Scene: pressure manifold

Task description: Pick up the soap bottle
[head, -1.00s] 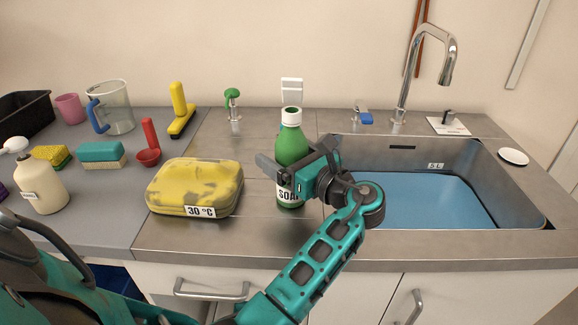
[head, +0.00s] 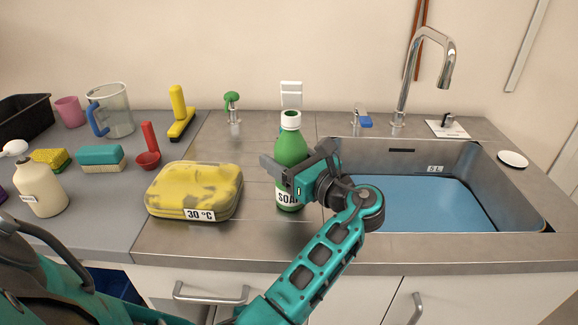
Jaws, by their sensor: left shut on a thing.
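The soap bottle (head: 290,150) is green with a white cap and a white label reading "SOA", partly hidden. It stands upright on the steel counter, left of the sink. My left gripper (head: 288,178) is shut on the bottle's middle, with its fingers across the front and sides from the right. The wrist hides the bottle's right side. My right gripper is not in view.
A yellow case (head: 193,190) marked 30 °C lies left of the bottle. The sink (head: 440,152) with blue water is to the right. A pump bottle (head: 40,188) stands far left.

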